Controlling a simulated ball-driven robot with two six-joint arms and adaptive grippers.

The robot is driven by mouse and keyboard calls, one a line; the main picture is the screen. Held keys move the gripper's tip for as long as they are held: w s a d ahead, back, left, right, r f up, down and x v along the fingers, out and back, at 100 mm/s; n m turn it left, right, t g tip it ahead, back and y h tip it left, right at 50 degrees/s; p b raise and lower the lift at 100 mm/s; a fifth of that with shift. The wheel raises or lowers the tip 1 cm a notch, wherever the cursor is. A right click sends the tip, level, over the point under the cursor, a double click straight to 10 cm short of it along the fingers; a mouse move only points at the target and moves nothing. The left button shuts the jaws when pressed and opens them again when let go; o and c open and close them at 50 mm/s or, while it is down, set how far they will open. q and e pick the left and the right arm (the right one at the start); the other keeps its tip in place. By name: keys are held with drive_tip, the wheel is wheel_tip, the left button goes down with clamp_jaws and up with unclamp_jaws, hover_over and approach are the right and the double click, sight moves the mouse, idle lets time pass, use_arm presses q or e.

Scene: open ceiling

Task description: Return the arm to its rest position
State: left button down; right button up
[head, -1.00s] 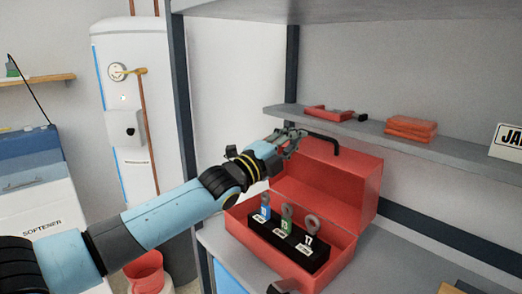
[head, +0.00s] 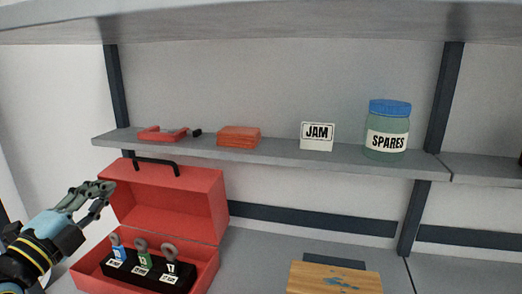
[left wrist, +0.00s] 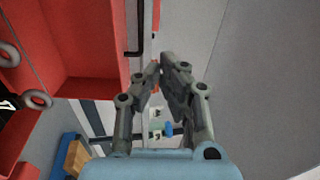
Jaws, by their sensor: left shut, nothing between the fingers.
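My left gripper (head: 104,188) is at the left of the head view, beside the left edge of the open red toolbox lid. Its fingers are shut with nothing between them, and they also show in the left wrist view (left wrist: 163,72). The red toolbox (head: 207,270) stands open on the bench, and it fills the left of the left wrist view (left wrist: 85,88). A black holder (head: 150,275) inside it carries several tagged ring-topped pieces. My right gripper is not in view.
A shelf (head: 270,153) above the toolbox holds a red clamp-like tool (head: 162,135), an orange stack (head: 239,137), a JAM sign (head: 317,136) and a blue-lidded SPARES jar (head: 387,130). A wooden board (head: 335,280) lies on the bench. The bench between toolbox and board is clear.

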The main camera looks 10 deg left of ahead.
use_arm(q)
drive_tip(key=s+d+f+n+g, duration=0.7)
drive_tip(key=d+f+g, duration=0.1)
drive_tip(key=d+f, duration=0.1)
drive_tip(key=s+d+f+n+g+y, duration=0.1)
drive_tip(key=s+f+n+g+y, duration=0.15)
drive_tip(key=s+n+g, duration=1.1)
drive_tip(key=s+a+f+m+t+b, duration=0.15)
drive_tip(key=f+b, duration=0.25)
drive_tip(key=f, duration=0.9)
drive_tip(key=s+f+t+b, duration=0.1)
drive_tip(key=s+f+b, duration=0.2)
drive_tip(key=f, duration=0.9)
drive_tip(key=s+a+f+m+t+b, duration=0.1)
drive_tip(key=s+f+b, duration=0.25)
drive_tip(key=f, duration=0.95)
drive_tip(key=s+f+b, duration=0.4)
drive_tip(key=s+f, duration=0.5)
drive_tip(key=f, duration=0.2)
drive_tip(key=s+a+f+g+b, duration=0.1)
drive_tip(key=s+f+b, duration=0.3)
drive_tip(key=s+f, duration=0.4)
wheel_tip(320, 180, down, 4)
drive_tip(key=shift+s+f, duration=0.2)
drive_tip(key=shift+s, duration=0.15)
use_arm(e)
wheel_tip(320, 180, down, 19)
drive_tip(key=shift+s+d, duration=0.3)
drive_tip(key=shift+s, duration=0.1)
